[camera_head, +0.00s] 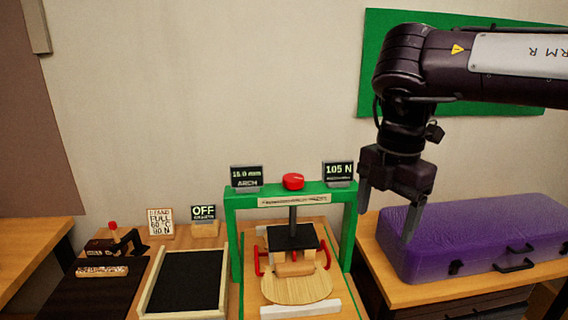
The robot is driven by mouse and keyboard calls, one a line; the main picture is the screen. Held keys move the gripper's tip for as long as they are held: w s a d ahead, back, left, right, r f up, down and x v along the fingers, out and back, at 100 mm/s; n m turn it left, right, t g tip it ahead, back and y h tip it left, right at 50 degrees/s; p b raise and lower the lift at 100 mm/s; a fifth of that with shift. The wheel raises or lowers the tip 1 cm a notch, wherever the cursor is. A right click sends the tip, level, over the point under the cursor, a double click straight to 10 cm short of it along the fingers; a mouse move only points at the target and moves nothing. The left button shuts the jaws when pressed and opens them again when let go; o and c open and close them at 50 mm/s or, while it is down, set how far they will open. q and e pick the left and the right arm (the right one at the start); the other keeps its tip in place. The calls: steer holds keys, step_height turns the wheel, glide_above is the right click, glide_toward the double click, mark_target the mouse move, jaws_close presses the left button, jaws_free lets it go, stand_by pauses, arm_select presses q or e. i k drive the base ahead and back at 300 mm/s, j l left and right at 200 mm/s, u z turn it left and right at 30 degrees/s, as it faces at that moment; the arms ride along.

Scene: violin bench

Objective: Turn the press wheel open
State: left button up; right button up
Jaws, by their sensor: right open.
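The press has a green frame (235,235) standing upright on the bench. A small red knob-like wheel (293,181) sits on top of its crossbar. A grey screw (292,216) runs down from the crossbar to a black press plate (291,238). Below it are a wooden block (295,269) and a rounded pale wooden plate (298,289), with red handles (327,254) at the sides. My right gripper (387,219) is open and empty, fingers pointing down, to the right of the press and apart from the wheel. My left gripper is out of view.
Two displays stand on the crossbar beside the wheel, reading 15.0 mm (247,177) and 105 N (339,173). A purple case (470,235) lies on the right bench. At left are a black tray (187,282), an OFF sign (204,213) and a text card (160,222).

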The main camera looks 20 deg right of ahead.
mark_target(292, 180)
steer(key=i, duration=1.15)
